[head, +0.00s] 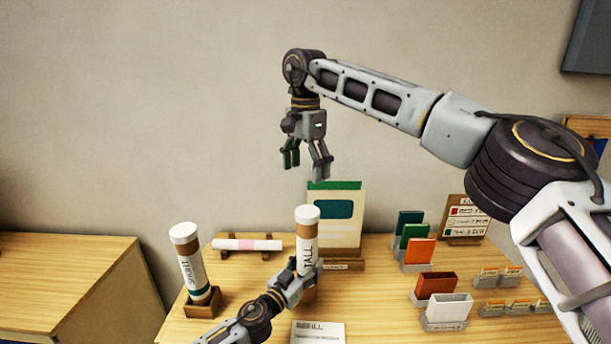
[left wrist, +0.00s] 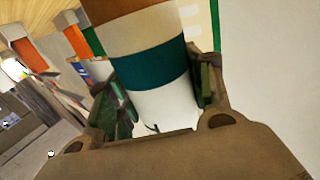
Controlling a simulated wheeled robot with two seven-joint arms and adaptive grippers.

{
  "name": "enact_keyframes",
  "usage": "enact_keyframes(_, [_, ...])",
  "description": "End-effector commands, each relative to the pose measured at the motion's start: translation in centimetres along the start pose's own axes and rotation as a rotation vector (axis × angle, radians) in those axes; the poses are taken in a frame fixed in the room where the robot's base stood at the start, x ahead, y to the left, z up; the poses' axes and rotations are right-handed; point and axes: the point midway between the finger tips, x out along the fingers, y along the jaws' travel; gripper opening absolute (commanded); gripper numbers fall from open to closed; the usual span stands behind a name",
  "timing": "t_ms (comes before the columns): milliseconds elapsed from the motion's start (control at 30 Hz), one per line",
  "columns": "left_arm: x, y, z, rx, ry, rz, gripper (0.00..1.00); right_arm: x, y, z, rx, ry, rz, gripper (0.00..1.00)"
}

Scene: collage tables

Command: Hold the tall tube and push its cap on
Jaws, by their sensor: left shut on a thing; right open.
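The tall tube (head: 304,246) stands upright on the table, a brown tube with a white label reading TALL. Its white cap (head: 307,213) sits at its top; I cannot tell how far down it is pressed. My left gripper (head: 305,270) is shut around the tube's lower part. The left wrist view shows the tube (left wrist: 155,70) with its teal band between the fingers (left wrist: 165,95). My right gripper (head: 306,165) is open and empty, pointing down above the cap with a clear gap. The tube's foot is partly hidden by my left gripper.
The short tube (head: 189,265) with a white cap stands in a wooden holder (head: 202,303) at left. A white-and-pink roll (head: 247,245) lies on a rack behind. A display board (head: 347,230) stands behind the tall tube. Coloured card holders (head: 436,284) and a REFILL card (head: 318,333) are nearby.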

Motion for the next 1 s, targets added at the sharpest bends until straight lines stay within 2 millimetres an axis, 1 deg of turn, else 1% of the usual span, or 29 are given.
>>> enact_keyframes(267, [0.00, 0.00, 0.02, 0.000, 0.000, 0.000, 0.08, -0.11, 0.00, 0.00, 0.000, 0.000, 0.000, 0.82])
enact_keyframes(300, [0.00, 0.00, 0.02, 0.000, 0.000, 0.000, 0.53, -0.11, 0.00, 0.00, 0.000, 0.000, 0.000, 0.82])
enact_keyframes(467, [0.00, 0.00, 0.02, 0.000, 0.000, 0.000, 0.74, -0.09, 0.00, 0.01, 0.000, 0.000, 0.000, 0.82])
enact_keyframes(500, [0.00, 0.00, 0.02, 0.000, 0.000, 0.000, 0.76, -0.09, 0.00, 0.01, 0.000, 0.000, 0.000, 0.82])
enact_keyframes(833, [-0.03, 0.00, 0.01, 0.000, 0.000, 0.000, 0.76, -0.08, 0.00, 0.00, 0.000, 0.000, 0.000, 0.82])
enact_keyframes(1000, [-0.38, 0.00, 0.07, -0.001, -0.001, 0.000, 0.76, -0.08, 0.00, 0.00, 0.000, 0.000, 0.000, 0.82])
